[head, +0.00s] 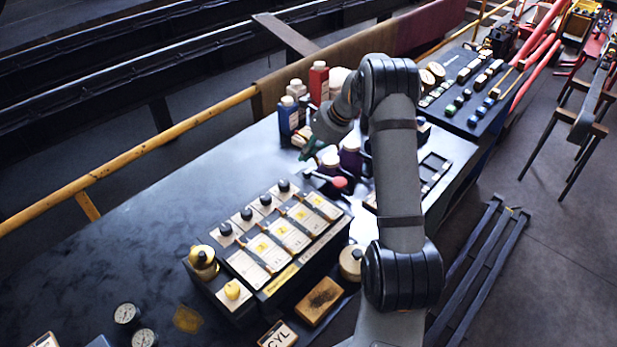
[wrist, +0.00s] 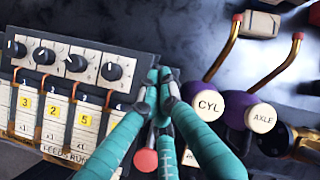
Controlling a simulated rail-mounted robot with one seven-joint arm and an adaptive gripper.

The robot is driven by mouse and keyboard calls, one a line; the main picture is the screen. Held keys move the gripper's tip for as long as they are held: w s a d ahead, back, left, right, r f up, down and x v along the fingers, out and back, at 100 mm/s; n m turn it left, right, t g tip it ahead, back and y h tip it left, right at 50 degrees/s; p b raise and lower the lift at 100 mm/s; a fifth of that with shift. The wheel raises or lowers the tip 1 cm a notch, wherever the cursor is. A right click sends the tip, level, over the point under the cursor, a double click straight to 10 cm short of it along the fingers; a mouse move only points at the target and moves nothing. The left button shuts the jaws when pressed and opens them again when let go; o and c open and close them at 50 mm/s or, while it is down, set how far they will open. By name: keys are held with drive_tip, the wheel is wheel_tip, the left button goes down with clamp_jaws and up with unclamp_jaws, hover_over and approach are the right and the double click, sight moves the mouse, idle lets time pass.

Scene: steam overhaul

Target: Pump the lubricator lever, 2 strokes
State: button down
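The lubricator (head: 285,235) is a dark box with pale numbered feed plates and a row of black knobs. It also shows at the left of the wrist view (wrist: 62,65). A lever with a red ball knob (head: 340,182) sticks out near its far right end. The red ball also shows in the wrist view (wrist: 146,160), low in the picture between the teal fingers. My gripper (head: 308,152) is above the bench, beyond the red ball in the head view. In the wrist view its fingertips (wrist: 162,76) are together, with nothing seen between them.
Purple-bodied oil cans with CYL (wrist: 208,103) and AXLE (wrist: 263,118) caps stand close to the right of my fingers. Blue (head: 288,118) and red (head: 318,85) bottles stand behind.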

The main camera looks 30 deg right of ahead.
drive_tip(key=shift+s+f+b, duration=0.2)
drive_tip(key=shift+f+b, duration=0.3)
drive_tip(key=shift+f, duration=0.3)
drive_tip(key=shift+f, duration=0.15)
idle(0.9)
drive_tip(key=shift+s+f+b, duration=0.1)
drive_tip(key=shift+f+b, duration=0.15)
drive_tip(key=shift+b, duration=0.35)
drive_tip(key=shift+d+f, duration=0.1)
drive_tip(key=shift+f, duration=0.1)
